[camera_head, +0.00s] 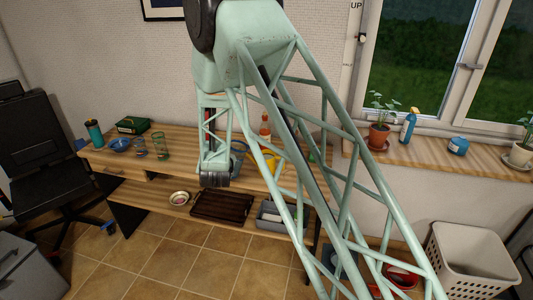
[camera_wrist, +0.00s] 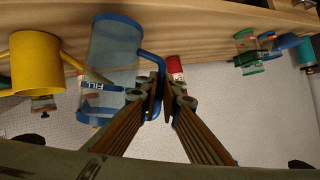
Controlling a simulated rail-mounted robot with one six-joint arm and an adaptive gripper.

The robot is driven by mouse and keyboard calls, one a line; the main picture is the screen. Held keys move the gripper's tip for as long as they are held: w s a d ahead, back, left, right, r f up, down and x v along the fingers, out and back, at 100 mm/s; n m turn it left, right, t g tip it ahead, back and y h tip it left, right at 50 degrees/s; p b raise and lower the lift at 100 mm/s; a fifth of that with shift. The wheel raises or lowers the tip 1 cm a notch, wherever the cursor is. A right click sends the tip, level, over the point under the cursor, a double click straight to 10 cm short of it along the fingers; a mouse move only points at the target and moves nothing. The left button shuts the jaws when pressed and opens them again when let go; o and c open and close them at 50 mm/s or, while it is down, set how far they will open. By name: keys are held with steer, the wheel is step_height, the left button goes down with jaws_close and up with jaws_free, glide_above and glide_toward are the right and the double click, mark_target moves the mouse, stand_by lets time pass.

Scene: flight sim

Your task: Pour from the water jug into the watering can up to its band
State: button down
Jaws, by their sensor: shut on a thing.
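The water jug (camera_wrist: 110,50) is clear with blue rims and a blue handle; a label reading FILL shows on or through its wall in the wrist view. My gripper (camera_wrist: 163,92) is shut on the handle. In the head view, the jug (camera_head: 238,157) is partly hidden behind my gripper (camera_head: 215,178) over the desk. The yellow watering can (camera_wrist: 35,62) stands close beside the jug, its spout side toward it; it also shows in the head view (camera_head: 271,161), partly behind my arm. The water level and whether the jug touches the desk are unclear.
A red-capped bottle (camera_head: 265,128) stands behind on the wooden desk (camera_head: 185,150). A dark tray (camera_head: 222,207) and grey bin (camera_head: 272,217) sit on the lower shelf.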

steer(key=shift+s+a+f+n+h, duration=0.15)
steer(key=shift+a+f+n+h, duration=0.25)
steer(key=shift+a+f+n, duration=0.25)
steer(key=shift+s+a+f+n+t+h+p, duration=0.1)
steer(key=shift+a+f+n+t+h+p, duration=0.3)
steer(key=shift+f, duration=0.45)
steer(key=shift+r, duration=0.1)
step_height(320, 180, up, 4)
steer(key=shift+f+p, duration=0.15)
steer(key=shift+p, duration=0.35)
stand_by(0.7)
